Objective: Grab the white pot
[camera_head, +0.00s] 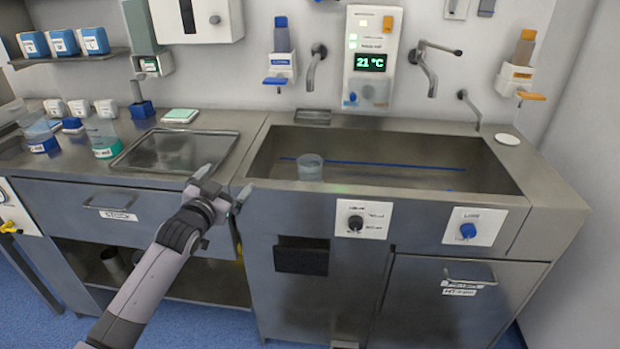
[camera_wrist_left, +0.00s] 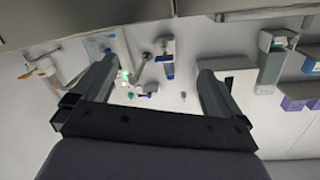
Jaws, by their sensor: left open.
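A pale, translucent whitish pot (camera_head: 310,167) stands upright in the sink (camera_head: 420,178), near its left front part. It is the thing in view that best fits the white pot. My left gripper (camera_head: 223,181) is open and empty, in front of the counter, left of the pot and apart from it. In the left wrist view the two fingers of my left gripper (camera_wrist_left: 155,70) are spread, with only the wall fittings showing beyond them. The pot cannot be made out in that view. My right gripper is not in view.
The sink's front edge and the counter lie by my left gripper. A metal tray (camera_head: 222,150) sits left of the sink. Beakers with blue (camera_head: 40,138) and green (camera_head: 104,142) bases stand farther left. A faucet (camera_head: 316,66) hangs above the sink behind the pot.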

